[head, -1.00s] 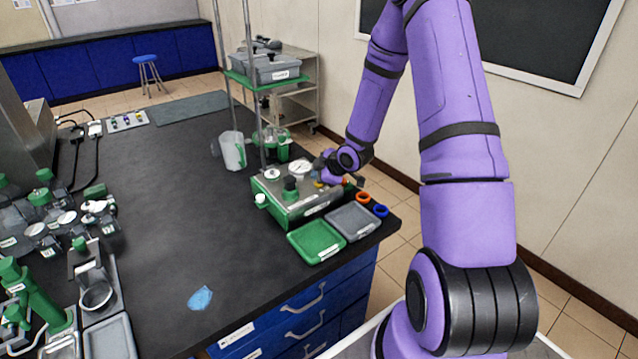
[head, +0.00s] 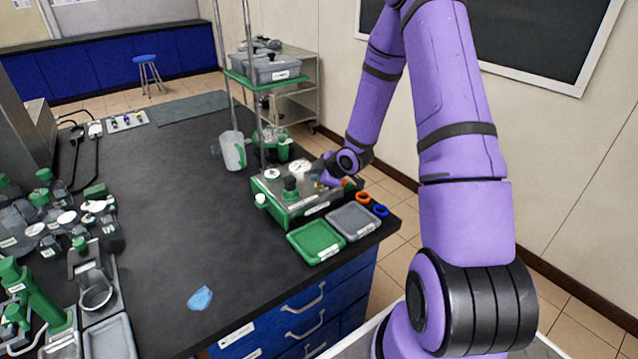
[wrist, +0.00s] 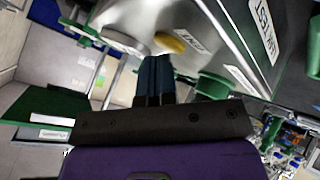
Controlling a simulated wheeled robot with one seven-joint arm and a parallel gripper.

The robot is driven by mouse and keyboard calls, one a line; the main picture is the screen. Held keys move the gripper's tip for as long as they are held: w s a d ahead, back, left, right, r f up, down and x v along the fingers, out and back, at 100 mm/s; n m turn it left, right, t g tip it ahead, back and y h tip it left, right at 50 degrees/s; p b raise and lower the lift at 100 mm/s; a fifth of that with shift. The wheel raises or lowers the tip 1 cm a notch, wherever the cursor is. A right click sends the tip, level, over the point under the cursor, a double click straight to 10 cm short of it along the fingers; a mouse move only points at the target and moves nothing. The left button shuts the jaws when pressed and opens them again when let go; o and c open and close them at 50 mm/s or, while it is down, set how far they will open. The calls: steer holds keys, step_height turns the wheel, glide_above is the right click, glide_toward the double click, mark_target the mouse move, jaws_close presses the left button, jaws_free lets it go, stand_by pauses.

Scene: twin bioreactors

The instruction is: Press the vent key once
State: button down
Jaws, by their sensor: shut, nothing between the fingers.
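The green and steel bench unit (head: 288,217) stands near the bench's right edge in the head view. In the wrist view a yellow round key (wrist: 170,43) sits on its steel face, beside a small white label (wrist: 190,40) that is too blurred to read surely. My gripper (wrist: 155,62) is shut and empty, its dark fingertips just short of the yellow key in the picture. I cannot tell whether they touch it. In the head view my gripper (head: 318,180) is at the unit's right part, and my wrist hides much of that area.
A green tray (head: 316,242) and a grey tray (head: 353,222) lie in front of the unit. Orange (head: 363,197) and blue (head: 381,211) rings lie at its right. A green knob (head: 290,187) and a gauge (head: 301,167) rise from its top.

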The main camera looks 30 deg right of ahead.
steer(key=shift+r, duration=0.85)
steer(key=shift+r, duration=2.5)
